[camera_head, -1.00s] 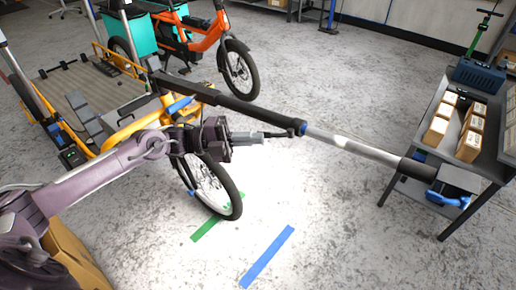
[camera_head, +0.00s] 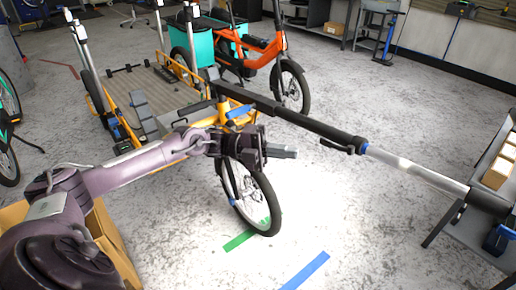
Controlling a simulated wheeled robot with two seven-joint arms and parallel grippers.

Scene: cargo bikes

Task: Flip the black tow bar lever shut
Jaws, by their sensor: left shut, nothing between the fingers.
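The tow bar (camera_head: 312,124) is a long black tube with a silver section, running from the yellow cargo bike down to the right. The small black lever (camera_head: 337,147) juts from its underside, just left of a blue collar (camera_head: 362,146). Its free end points left, with a narrow gap to the bar; I cannot tell whether it is latched. My left gripper (camera_head: 290,153) is below the bar and left of the lever. Its grey fingers are shut and empty, and in the picture they stand apart from the lever's tip. My right gripper is not in view.
The yellow cargo bike's front wheel (camera_head: 254,197) stands just below my left gripper. An orange bike (camera_head: 262,55) stands behind. A grey table (camera_head: 470,232) with cardboard boxes is at the right, under the bar's far end. The floor between wheel and table is clear.

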